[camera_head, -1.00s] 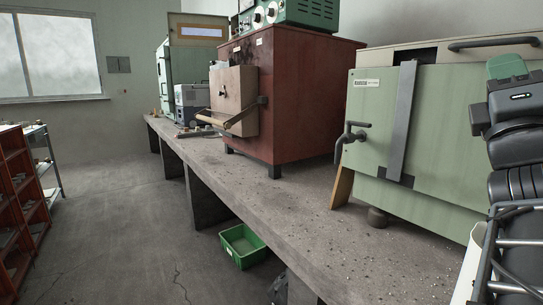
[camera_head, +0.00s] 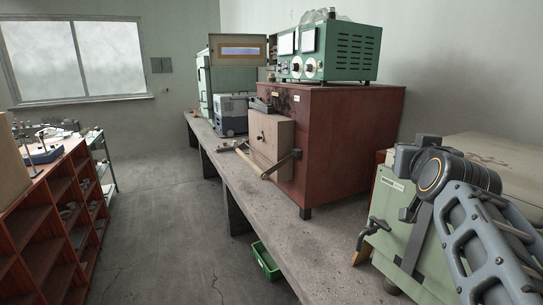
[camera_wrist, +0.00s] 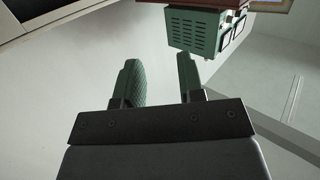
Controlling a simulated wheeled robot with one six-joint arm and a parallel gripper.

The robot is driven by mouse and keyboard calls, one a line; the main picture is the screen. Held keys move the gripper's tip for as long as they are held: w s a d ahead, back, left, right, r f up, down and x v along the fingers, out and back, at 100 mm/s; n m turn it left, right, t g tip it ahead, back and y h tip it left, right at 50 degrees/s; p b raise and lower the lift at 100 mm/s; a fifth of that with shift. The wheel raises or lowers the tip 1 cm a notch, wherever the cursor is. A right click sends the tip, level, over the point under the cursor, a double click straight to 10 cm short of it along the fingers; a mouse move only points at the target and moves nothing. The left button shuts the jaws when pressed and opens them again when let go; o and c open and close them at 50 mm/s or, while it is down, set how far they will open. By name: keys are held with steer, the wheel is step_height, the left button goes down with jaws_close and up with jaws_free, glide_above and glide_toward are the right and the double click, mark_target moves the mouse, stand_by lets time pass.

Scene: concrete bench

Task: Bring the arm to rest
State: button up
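My gripper (camera_wrist: 158,80) shows in the wrist view with its two green fingers apart and nothing between them. In that view it points toward a pale wall, with the green meter unit (camera_wrist: 203,32) upside down beyond the fingertips at the upper right. In the head view my arm reaches up at the right side, in front of the pale green furnace (camera_head: 391,200). The fingers cannot be made out in the head view.
A concrete bench (camera_head: 245,190) runs along the right wall. It carries a red-brown furnace (camera_head: 345,140) with the green meter unit (camera_head: 345,52) on top. A green bin (camera_head: 266,262) sits below the bench. A red shelf (camera_head: 45,225) stands at the left. The floor between is clear.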

steer(key=w+a+r+y+p, duration=0.1)
steer(key=a+r+y+p, duration=0.1)
steer(key=a+r+p, duration=0.15)
steer(key=s+a+f+n+g+y+p, duration=0.1)
steer(key=a+f+g+y, duration=0.15)
steer(key=f, duration=0.45)
steer(key=s+a+f+n+g+y, duration=0.1)
steer(key=s+a+f+g, duration=0.1)
steer(key=a+f+g, duration=0.3)
steer(key=s+a+f+g+p, duration=0.1)
steer(key=s+a+f+g, duration=0.1)
steer(key=s+f, duration=0.3)
steer(key=s+a+f+n+g+p, duration=0.1)
steer(key=s+f+g+p, duration=0.1)
steer(key=s+f, duration=0.3)
step_height(320, 180, down, 3)
steer(key=shift+a+r+n+g, duration=0.1)
steer(key=shift+a+n+g, duration=0.2)
steer(key=shift+a+g, duration=0.05)
steer(key=shift+s+d, duration=0.1)
